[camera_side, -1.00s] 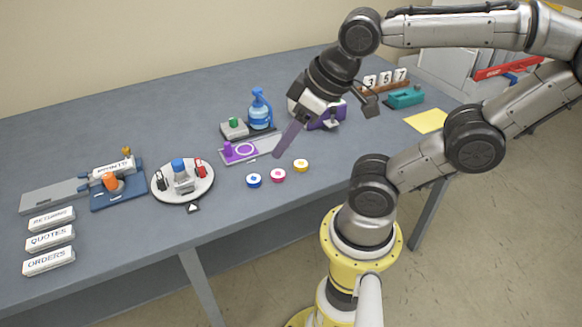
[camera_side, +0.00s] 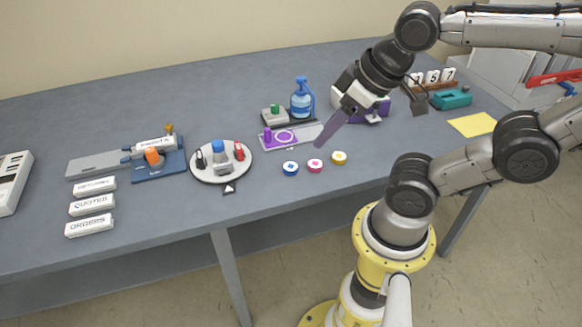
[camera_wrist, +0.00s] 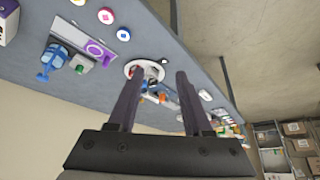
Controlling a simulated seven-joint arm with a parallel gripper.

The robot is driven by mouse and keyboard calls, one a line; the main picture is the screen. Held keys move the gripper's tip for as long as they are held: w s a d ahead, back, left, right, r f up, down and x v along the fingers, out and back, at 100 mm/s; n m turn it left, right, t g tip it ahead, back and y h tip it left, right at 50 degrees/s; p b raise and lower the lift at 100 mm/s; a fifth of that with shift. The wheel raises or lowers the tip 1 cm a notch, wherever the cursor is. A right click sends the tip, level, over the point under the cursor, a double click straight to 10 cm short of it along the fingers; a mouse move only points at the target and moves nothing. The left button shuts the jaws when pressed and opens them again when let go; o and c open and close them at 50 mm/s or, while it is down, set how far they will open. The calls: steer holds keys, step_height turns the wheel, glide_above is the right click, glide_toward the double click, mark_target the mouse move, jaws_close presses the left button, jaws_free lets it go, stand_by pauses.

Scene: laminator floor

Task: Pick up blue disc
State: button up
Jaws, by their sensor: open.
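In the wrist view, the blue disc (camera_wrist: 123,35) shows at the upper left, beyond the fingers. My gripper (camera_side: 319,145) is up and to the right of the blue disc in the side view, fingers slanting down-left. In the wrist view, my gripper (camera_wrist: 157,76) has its two dark fingers well apart with nothing held between them.
Behind the discs is a grey plate with purple parts (camera_side: 284,136), then a blue spray bottle (camera_side: 302,102). A round white tray (camera_side: 205,176) with clips stands left of the discs. A purple-and-white box (camera_side: 372,112) is behind my gripper. Bare table lies in front of the discs.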

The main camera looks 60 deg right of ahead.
stand_by(0.3)
steer(key=o, duration=0.5)
steer(key=shift+o, duration=0.2)
